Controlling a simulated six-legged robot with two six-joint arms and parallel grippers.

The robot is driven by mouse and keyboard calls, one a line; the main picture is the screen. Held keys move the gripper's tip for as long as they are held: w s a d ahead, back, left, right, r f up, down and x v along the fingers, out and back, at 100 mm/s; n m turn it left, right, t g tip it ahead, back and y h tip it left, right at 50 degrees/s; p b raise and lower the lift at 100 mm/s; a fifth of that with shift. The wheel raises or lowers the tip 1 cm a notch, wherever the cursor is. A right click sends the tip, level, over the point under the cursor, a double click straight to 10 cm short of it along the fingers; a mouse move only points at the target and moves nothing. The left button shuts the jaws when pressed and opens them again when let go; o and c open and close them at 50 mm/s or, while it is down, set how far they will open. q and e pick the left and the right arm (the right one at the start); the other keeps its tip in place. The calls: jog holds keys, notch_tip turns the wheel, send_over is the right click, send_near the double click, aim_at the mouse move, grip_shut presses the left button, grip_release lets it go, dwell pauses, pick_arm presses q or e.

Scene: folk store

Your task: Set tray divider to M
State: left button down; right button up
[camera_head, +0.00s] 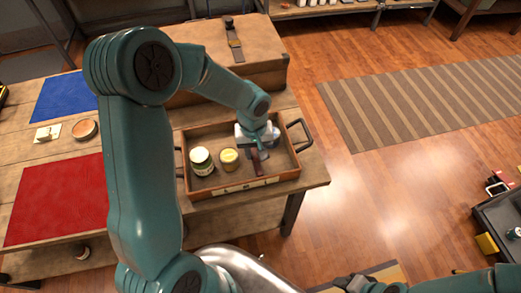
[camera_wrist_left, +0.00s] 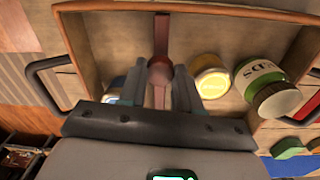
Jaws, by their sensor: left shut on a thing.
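The wooden tray (camera_head: 192,190) with black side handles sits on the table. Its dark red divider (camera_head: 257,168) stands right of the two jars; it also shows in the wrist view (camera_wrist_left: 161,30). My left gripper (camera_head: 257,145) is over the tray, shut on the divider's round knob (camera_wrist_left: 159,72). Small pale labels (camera_head: 247,185) line the tray's front edge, too small to read. A white-and-green jar (camera_head: 201,162) and a yellow-lidded jar (camera_head: 229,159) stand left of the divider. My right gripper (camera_head: 355,283) is at the bottom edge; its jaws are unclear.
A wooden chest (camera_head: 255,60) stands behind the tray. A red mat (camera_head: 58,200), a blue mat (camera_head: 66,97) and a round tin (camera_head: 84,129) lie on the table's left. A dark bin (camera_head: 500,225) is at the far right.

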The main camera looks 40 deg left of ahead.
pick_arm(q)
jog(key=s+a, duration=0.1)
jog(key=s+a+b, duration=0.1)
jog(key=s+a, duration=0.1)
jog(key=shift+s+a, duration=0.1)
jog(key=shift+s, duration=0.15)
jog(key=shift+w, duration=0.1)
jog(key=c, duration=1.1)
grip_release()
jog(key=shift+c, duration=0.2)
jog(key=o, duration=0.4)
jog(key=shift+a+f, duration=0.1)
jog(key=shift+c, duration=0.2)
